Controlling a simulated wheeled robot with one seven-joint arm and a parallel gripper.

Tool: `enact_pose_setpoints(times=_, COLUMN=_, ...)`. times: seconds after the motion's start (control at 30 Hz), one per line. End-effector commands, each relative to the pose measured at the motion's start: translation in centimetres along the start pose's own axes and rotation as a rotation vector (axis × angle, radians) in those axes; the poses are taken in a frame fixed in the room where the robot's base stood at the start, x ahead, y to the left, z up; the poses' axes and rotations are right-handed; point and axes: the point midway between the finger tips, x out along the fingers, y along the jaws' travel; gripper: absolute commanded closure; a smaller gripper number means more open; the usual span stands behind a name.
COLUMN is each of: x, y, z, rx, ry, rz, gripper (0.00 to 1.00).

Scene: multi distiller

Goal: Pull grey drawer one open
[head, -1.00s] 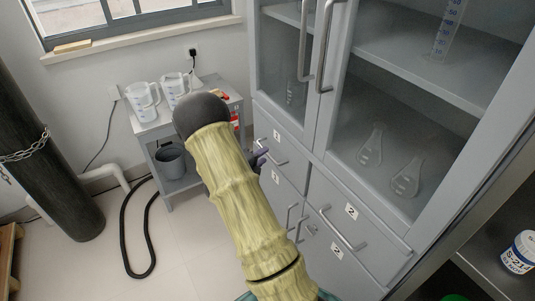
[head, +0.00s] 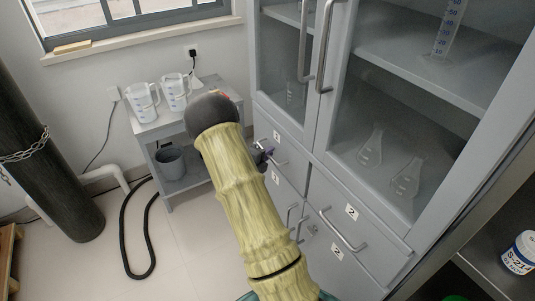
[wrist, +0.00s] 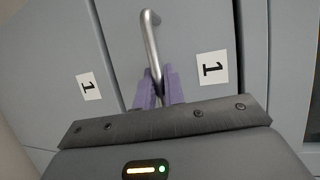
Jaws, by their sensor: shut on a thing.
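Grey drawer one (head: 290,150) is the upper left drawer of the grey cabinet and carries a white "1" label. In the head view its front looks about flush with the cabinet, partly hidden by my arm. Its metal bar handle (wrist: 151,45) shows in the wrist view, running down between my purple fingers. My gripper (wrist: 159,88) is shut on the lower part of this handle. In the head view my gripper (head: 264,152) is small and mostly hidden behind my arm, close to the drawer front.
A lower front (head: 286,190) also labelled "1" is below the drawer, and a drawer labelled "2" (head: 340,215) is to its right. Glass doors are above. A grey trolley (head: 150,128) with jugs stands to the left. The floor at lower left has a black hose (head: 125,245).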

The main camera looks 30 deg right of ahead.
Motion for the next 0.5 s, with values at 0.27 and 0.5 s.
enact_pose_setpoints(times=0.27, x=-2.0, y=0.6, z=0.8, rx=0.0, ry=-0.003, rz=0.002, gripper=1.0)
enact_pose_setpoints(times=0.5, x=-6.9, y=1.9, z=2.9, rx=0.0, ry=-0.005, rz=0.004, gripper=1.0)
